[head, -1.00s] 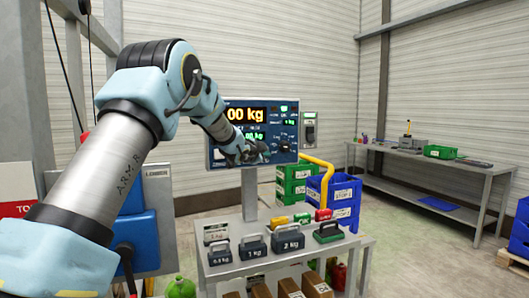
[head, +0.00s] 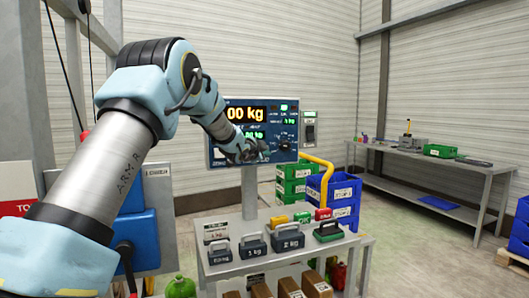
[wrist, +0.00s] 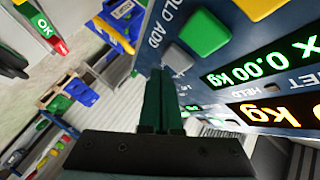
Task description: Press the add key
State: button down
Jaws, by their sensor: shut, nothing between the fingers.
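The blue indicator panel (head: 228,139) with its lit "kg" display stands on a post in the head view. My gripper (head: 264,152) is in front of its lower right part and hides keys there. In the wrist view my gripper (wrist: 163,75) is shut and empty, its tips just beside the panel face (wrist: 215,75). A grey key (wrist: 181,60), a green key (wrist: 204,30) and a partly cropped yellow key (wrist: 258,6) show beyond the tips. Lettering reading "OLD ADD" runs beside them; which key it marks is unclear. I cannot tell whether the tips touch anything.
Below the panel, a grey table (head: 225,268) carries several dark weights and coloured blocks. Green crates (head: 294,172) and blue crates (head: 343,190) stand behind it, with a yellow rail nearby. A workbench (head: 460,170) stands at the right wall. The floor between is clear.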

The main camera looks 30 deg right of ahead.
jog(key=shift+w, duration=0.1)
dwell(0.7)
jog(key=shift+w+p, duration=0.3)
jog(key=shift+w+d+p, duration=0.1)
jog(key=shift+w+p, duration=0.25)
jog(key=shift+w, duration=0.05)
dwell(0.7)
dwell(0.3)
jog(key=shift+s+b, duration=0.8)
jog(key=shift+b, duration=0.2)
jog(key=shift+s+f, duration=0.1)
